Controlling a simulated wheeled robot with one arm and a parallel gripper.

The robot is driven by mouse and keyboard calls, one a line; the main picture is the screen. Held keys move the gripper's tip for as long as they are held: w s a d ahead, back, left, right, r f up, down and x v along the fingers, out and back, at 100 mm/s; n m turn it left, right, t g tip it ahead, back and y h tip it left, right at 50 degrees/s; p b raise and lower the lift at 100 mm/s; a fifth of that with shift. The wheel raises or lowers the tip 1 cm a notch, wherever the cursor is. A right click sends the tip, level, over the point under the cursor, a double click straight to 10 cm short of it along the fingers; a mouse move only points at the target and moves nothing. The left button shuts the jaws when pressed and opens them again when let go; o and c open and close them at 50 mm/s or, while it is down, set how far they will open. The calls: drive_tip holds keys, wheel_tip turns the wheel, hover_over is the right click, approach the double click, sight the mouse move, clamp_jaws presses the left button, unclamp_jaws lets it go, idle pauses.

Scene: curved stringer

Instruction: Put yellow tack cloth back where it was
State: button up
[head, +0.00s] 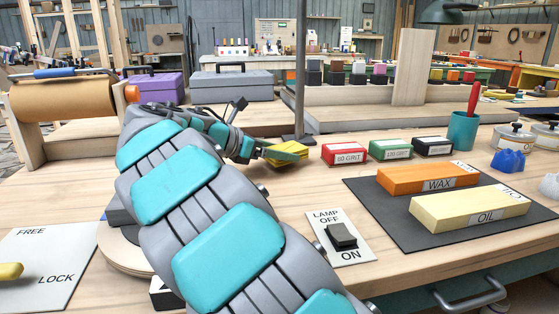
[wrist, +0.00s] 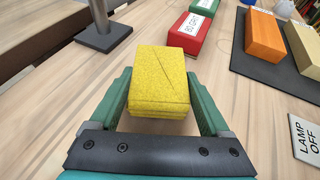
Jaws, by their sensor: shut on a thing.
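The yellow tack cloth (head: 289,151) is a folded yellow block at the far end of my arm in the head view. In the wrist view the cloth (wrist: 159,80) sits between the two green fingers of my gripper (wrist: 160,105). My gripper (head: 283,155) is shut on it, left of the red 80 GRIT block (head: 344,154). The cloth is close to the wooden bench top. I cannot tell whether it touches the bench.
Green (head: 390,149) and black (head: 433,146) grit blocks continue the row to the right. A dark lamp-post base (wrist: 104,36) stands behind and left of the cloth. A dark mat (head: 470,240) holds orange WAX and yellow OIL blocks. The lamp switch plate (head: 341,237) lies nearer.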

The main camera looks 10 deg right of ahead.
drive_tip(key=shift+f, duration=0.9)
drive_tip(key=o, duration=1.2)
drive_tip(key=shift+f, duration=0.1)
drive_tip(key=shift+a, duration=0.1)
drive_tip(key=v, duration=1.2)
drive_tip(key=shift+p, duration=0.35)
